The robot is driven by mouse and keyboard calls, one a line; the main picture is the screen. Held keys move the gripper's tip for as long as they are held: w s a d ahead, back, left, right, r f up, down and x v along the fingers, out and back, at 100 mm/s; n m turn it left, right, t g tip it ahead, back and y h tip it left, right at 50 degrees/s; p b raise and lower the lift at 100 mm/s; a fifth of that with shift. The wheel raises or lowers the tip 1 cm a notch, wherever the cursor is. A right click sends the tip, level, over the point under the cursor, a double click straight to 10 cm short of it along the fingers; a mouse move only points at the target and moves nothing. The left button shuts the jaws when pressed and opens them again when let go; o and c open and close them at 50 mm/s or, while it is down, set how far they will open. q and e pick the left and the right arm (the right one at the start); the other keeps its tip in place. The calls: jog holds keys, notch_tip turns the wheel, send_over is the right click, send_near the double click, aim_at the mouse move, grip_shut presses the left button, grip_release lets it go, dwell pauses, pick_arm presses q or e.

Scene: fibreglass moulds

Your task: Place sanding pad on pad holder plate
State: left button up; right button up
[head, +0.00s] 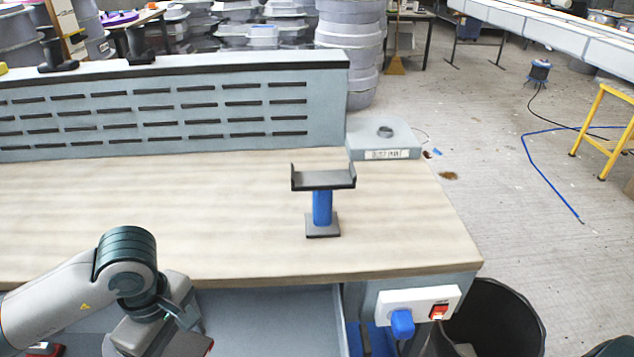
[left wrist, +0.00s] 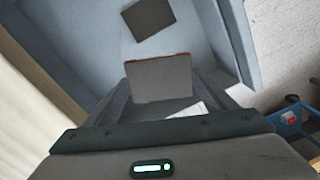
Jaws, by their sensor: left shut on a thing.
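My left gripper (left wrist: 160,100) is shut on a flat grey square pad (left wrist: 160,78) with a thin red edge, which looks like the sanding pad. It hangs over the open drawer (left wrist: 85,40) below the bench. In the head view my left gripper (head: 165,340) is at the bottom edge, and only a bit of the pad's red edge shows. A black plate with upturned ends (head: 323,179), on a blue post with a dark square base, stands upright on the bench; it may be the pad holder plate. Nothing lies on it. My right gripper is out of view.
A dark square piece (left wrist: 148,18) lies in the drawer. The wooden bench top (head: 200,200) is otherwise clear. A black bin (head: 505,320) stands at right.

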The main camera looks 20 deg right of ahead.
pick_arm(q)
jog(key=a+r+m, duration=0.3)
jog(key=a+m, duration=0.6)
jog(key=a, duration=0.3)
jog(key=shift+w+a+r+m, duration=0.2)
jog(key=shift+r+m, duration=0.1)
jog(key=shift+r, duration=0.05)
